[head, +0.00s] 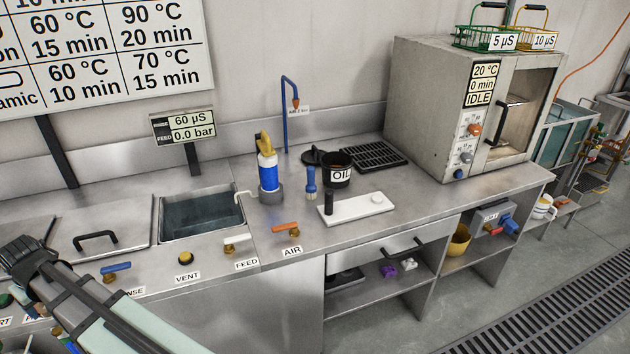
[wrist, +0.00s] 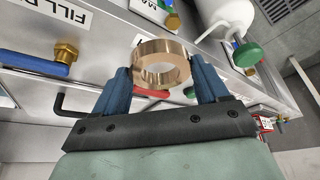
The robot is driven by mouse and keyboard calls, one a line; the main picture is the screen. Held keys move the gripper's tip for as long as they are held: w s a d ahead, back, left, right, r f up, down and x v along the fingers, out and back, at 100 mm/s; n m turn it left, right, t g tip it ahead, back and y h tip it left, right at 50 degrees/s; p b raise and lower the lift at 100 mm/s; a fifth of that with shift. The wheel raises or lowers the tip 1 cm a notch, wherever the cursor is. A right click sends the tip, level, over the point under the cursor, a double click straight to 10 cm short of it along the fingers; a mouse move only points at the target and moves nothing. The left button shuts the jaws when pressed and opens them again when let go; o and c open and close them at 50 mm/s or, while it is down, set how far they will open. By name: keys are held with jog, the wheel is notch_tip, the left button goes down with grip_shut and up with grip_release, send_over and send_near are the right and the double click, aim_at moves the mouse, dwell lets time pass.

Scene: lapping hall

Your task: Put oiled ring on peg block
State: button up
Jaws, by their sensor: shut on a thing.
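A shiny bronze-coloured ring (wrist: 162,47) shows in the wrist view. My gripper (wrist: 161,75) is shut on it, with one blue finger at each side of the band and the ring's open hole facing the camera. I cannot tell whether oil is on it. In the head view, a white block (head: 352,212) lies on the steel bench, with a dark upright peg (head: 328,202) at its left end and a small pale knob at its right. A black cup marked OIL (head: 340,174) stands just behind it. My arm is at lower left; the ring is not seen there, far from the block.
A blue-handled brush (head: 311,182) and a blue bottle (head: 268,172) stand left of the block. A sink (head: 200,214) and valve handles line the bench further left. An oven (head: 440,105) stands at right. In the wrist view, a red handle (wrist: 150,93) and a blue handle (wrist: 35,66) are near the ring.

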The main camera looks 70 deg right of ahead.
jog(key=shift+m+h, duration=0.4)
jog(key=shift+m, duration=0.5)
jog(key=d, duration=1.2)
jog(key=shift+d+r, duration=0.3)
jog(key=shift+d, duration=0.1)
jog(key=s+d+r+m+h, duration=0.15)
jog(key=s+d, duration=0.35)
jog(key=d, duration=0.7)
jog(key=s+d+m, duration=0.2)
jog(key=s+d, duration=0.3)
jog(key=d, duration=0.8)
jog(key=s+d+r+m, duration=0.15)
jog(key=s+d, duration=0.35)
jog(key=d, duration=0.7)
notch_tip(320, 180, up, 2)
jog(key=m+g+h, duration=0.2)
jog(key=m+g, duration=0.1)
jog(key=m, duration=0.4)
send_over(377, 198)
jog(key=shift+s+a+r, duration=0.15)
jog(key=shift+s+a, duration=0.1)
jog(key=shift+a, duration=0.1)
jog(key=shift+n, duration=0.3)
jog(key=shift+f, duration=4.85)
jog(key=o, duration=1.3)
